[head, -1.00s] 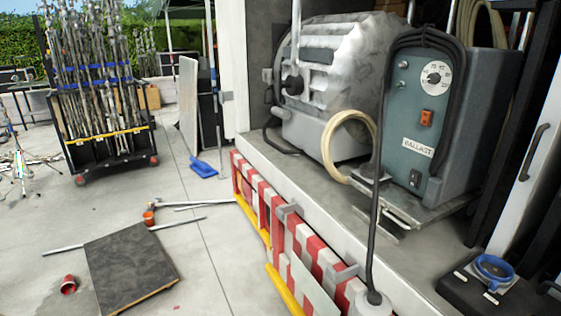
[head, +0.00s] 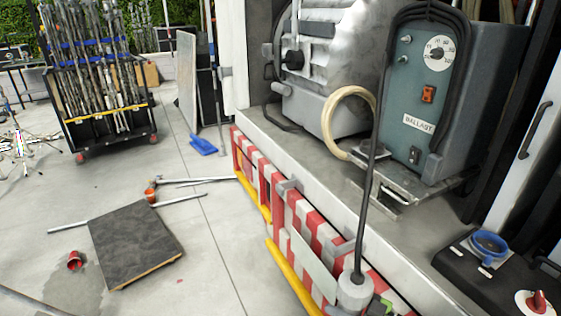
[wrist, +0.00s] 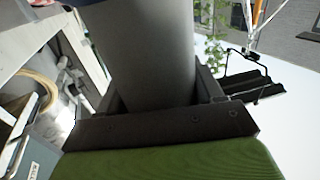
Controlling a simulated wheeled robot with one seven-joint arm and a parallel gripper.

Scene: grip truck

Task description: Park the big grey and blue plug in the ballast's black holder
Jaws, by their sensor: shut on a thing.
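The big plug (head: 355,291) shows its grey body low in the head view, in front of the red and white barrier, with a black cable rising from it. Its blue part is not visible. In the wrist view a wide grey cylinder (wrist: 145,45), the plug, stands between the dark jaws. My gripper (wrist: 155,98) is shut on it; only a small green and black bit shows at the head view's bottom edge. The grey-blue ballast (head: 420,85) stands on the truck ledge, up and right of the plug. I cannot pick out its black holder for certain.
A metal bracket (head: 405,185) juts out below the ballast front. A black panel with a blue ring socket (head: 489,244) and a red knob (head: 538,302) lies at the lower right. The barrier (head: 300,225) runs along the ledge.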

